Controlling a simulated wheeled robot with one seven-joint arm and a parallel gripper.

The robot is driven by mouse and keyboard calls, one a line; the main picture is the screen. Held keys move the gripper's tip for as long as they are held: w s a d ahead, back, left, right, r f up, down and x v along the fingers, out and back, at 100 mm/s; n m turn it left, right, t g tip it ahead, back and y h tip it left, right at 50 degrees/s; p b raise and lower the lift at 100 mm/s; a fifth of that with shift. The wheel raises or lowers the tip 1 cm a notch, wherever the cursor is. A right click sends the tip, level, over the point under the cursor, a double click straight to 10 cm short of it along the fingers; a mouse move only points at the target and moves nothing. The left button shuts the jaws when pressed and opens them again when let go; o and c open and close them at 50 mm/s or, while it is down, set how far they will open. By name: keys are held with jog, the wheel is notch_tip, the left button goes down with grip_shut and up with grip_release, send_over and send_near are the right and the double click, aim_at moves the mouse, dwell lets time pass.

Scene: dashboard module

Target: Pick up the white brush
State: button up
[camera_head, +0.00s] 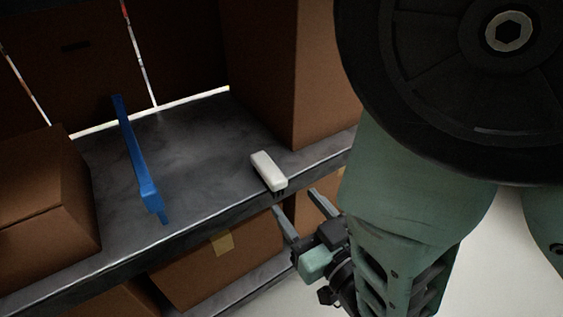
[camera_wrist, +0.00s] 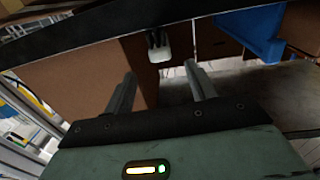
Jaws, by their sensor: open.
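The white brush (camera_head: 268,170) lies on the grey shelf (camera_head: 205,150) near its front edge, with its dark bristle end at the edge. In the wrist view the white brush (camera_wrist: 159,52) shows ahead, between the two finger lines. My gripper (camera_head: 296,202) is open and empty, in front of the shelf edge and apart from the brush. Its two fingers (camera_wrist: 160,70) point toward the brush in the wrist view.
A long blue tool (camera_head: 138,165) lies on the shelf left of the brush. Cardboard boxes stand at the left (camera_head: 45,195) and right (camera_head: 300,75) on the shelf, with another box (camera_head: 215,262) below. The shelf between the blue tool and brush is clear.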

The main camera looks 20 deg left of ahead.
aim_at(267, 166)
jog(key=b+x, duration=0.2)
jog(key=x, duration=0.9)
jog(key=shift+w+a+r+b, duration=0.15)
jog(key=shift+a+b, duration=0.1)
jog(key=shift+b, duration=0.05)
jog(key=c, duration=1.2)
